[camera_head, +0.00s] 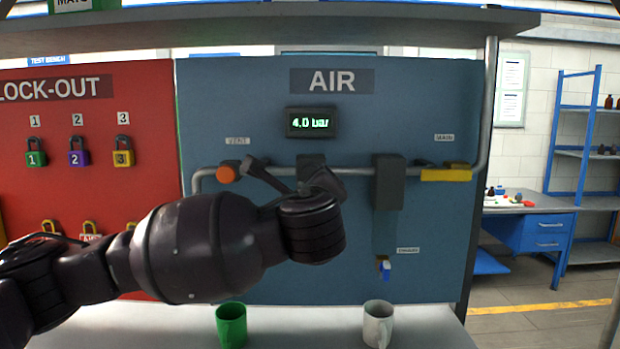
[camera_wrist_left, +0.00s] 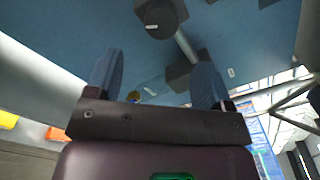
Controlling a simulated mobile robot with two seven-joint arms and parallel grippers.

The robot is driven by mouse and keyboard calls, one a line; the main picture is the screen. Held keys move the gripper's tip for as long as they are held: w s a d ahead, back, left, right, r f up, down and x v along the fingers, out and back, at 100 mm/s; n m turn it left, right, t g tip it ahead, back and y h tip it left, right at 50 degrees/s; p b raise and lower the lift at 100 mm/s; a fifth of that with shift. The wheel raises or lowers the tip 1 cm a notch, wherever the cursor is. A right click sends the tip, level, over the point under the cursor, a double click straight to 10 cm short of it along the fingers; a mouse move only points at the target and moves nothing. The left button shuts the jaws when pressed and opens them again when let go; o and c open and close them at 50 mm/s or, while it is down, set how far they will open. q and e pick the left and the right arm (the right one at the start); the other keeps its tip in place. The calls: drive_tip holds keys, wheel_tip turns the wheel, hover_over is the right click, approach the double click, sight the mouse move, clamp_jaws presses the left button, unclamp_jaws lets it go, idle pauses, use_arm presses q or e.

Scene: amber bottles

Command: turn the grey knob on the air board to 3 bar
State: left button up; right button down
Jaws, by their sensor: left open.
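The blue air board (camera_head: 230,100) fills the middle of the head view. Its display (camera_head: 311,122) reads 4.0 bar in green. A round dark grey knob (camera_wrist_left: 160,18) shows at the top of the left wrist view, beyond the fingers and not between them. In the head view my left gripper and wrist hide most of the knob's area on the pipe. My left gripper (camera_head: 287,177) is in front of the board, fingers spread and empty; both blue-grey fingers also show in the left wrist view (camera_wrist_left: 155,78). I see no contact with the knob. My right gripper is out of view.
An orange vent knob (camera_head: 226,174) is left of my gripper. A dark grey block (camera_head: 389,180) and a yellow handle (camera_head: 446,175) are to its right. A blue drain valve (camera_head: 385,268) hangs lower. A green mug (camera_head: 231,326) and white mug (camera_head: 378,325) stand on the bench below.

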use_arm(q)
drive_tip(key=shift+w+p, duration=0.95)
drive_tip(key=shift+w, duration=4.1)
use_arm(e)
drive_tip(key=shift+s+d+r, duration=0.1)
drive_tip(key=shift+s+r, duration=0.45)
use_arm(q)
drive_tip(key=c, duration=0.9)
